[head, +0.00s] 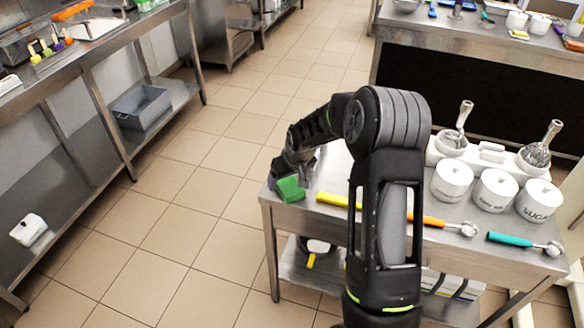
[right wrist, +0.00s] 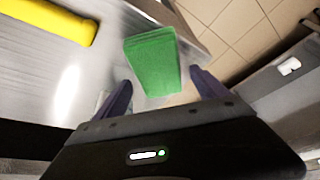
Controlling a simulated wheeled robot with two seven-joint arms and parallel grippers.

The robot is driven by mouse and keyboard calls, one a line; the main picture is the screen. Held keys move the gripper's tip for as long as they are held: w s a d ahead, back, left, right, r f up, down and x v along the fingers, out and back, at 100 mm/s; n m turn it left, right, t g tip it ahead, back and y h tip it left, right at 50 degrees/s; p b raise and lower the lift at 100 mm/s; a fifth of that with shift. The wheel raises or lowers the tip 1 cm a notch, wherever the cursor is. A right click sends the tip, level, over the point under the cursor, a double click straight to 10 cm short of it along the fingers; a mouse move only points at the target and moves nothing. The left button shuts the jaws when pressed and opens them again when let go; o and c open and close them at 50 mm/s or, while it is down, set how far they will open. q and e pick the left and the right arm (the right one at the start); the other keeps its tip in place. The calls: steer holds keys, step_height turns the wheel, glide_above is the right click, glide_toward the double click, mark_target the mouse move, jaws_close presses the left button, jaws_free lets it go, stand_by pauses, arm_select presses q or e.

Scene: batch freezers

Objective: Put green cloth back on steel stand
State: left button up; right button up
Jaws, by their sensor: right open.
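The green cloth (head: 290,189) is a folded block at the left front corner of the steel stand (head: 335,222). In the right wrist view the green cloth (right wrist: 152,62) lies ahead of the fingers, at the edge of the steel top. My right gripper (head: 291,178) is at that corner, right by the cloth. In the right wrist view its two purple fingers (right wrist: 160,92) are spread apart, with the cloth's near end between or just beyond them; I cannot tell if they touch it. My left gripper is not in view.
A yellow-handled tool (head: 338,200) lies beside the cloth; it also shows in the right wrist view (right wrist: 52,18). Orange (head: 432,221) and teal (head: 510,239) scoops lie farther right. White canisters (head: 494,189) stand behind them. Tiled floor is clear left of the stand.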

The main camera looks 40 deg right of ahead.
mark_target(288, 188)
steer(key=b+v, duration=0.1)
steer(key=v, duration=0.9)
steer(key=shift+r, duration=0.2)
steer(key=shift+s, duration=0.15)
steer(key=a+f+t+y, duration=0.2)
steer(key=a+f, duration=1.2)
steer(key=a, duration=0.1)
steer(key=s+a+f+g+y, duration=0.1)
steer(key=s+a+f+g, duration=0.1)
steer(key=s+a+f, duration=0.3)
steer(key=s+a+f+g+y, duration=0.1)
steer(key=s+a+f+g, duration=0.1)
steer(key=s+a+f, duration=0.3)
steer(key=s+a+f+g+y, duration=0.1)
steer(key=s+a+f, duration=0.4)
steer(key=s+a, duration=0.5)
steer(key=s, duration=0.5)
steer(key=shift+f+g, duration=0.3)
steer(key=shift+g, duration=0.1)
